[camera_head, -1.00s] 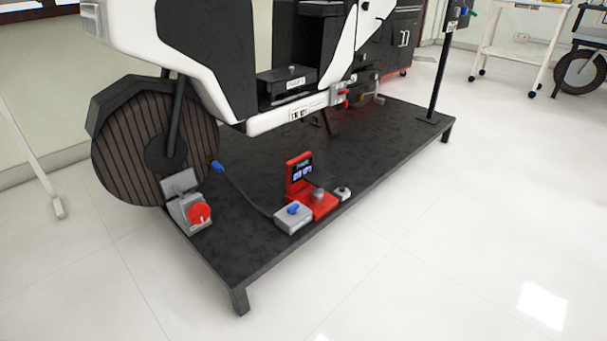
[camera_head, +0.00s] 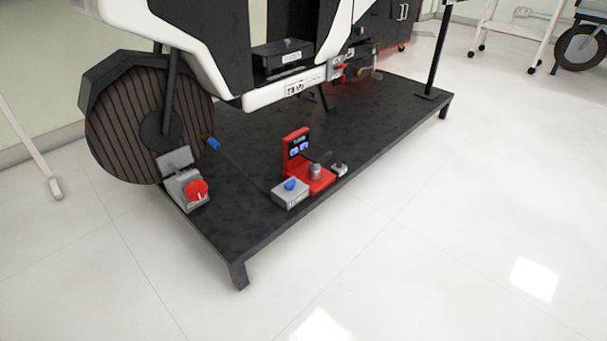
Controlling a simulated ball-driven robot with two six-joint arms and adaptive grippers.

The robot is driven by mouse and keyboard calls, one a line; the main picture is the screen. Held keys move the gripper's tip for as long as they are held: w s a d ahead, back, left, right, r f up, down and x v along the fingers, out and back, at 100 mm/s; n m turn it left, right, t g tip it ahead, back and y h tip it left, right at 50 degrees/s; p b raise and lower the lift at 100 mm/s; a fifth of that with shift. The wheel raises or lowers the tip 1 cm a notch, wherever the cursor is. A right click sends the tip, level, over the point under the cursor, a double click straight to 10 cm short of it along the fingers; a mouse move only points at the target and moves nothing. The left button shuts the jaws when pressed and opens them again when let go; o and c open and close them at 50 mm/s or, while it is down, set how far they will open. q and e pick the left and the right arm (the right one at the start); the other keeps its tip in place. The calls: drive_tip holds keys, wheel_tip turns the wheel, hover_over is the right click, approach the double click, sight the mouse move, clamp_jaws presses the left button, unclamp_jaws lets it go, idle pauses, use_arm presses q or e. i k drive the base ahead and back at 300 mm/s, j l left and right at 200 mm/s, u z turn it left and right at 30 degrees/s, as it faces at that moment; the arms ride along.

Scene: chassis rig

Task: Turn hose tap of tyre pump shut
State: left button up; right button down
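A grey box with a blue tap handle (camera_head: 290,184) sits near the front edge of the black platform. The box body (camera_head: 291,198) touches or nearly touches a red pump unit (camera_head: 297,150) with a small display. A thin dark hose (camera_head: 240,170) runs from the box towards a blue fitting (camera_head: 213,144) by the wheel. The tap handle is too small to tell whether it is open or shut. Neither of my grippers is in view.
A white and black motorbike (camera_head: 195,30) stands on the platform (camera_head: 330,215), its wheel (camera_head: 150,125) at the left. A grey box with a red knob (camera_head: 196,190) sits by the wheel. A small grey part (camera_head: 339,169) lies beside the pump. The floor in front is clear.

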sight(290, 186)
drive_tip(key=i+j+u, duration=0.1)
drive_tip(key=i+j, duration=1.1)
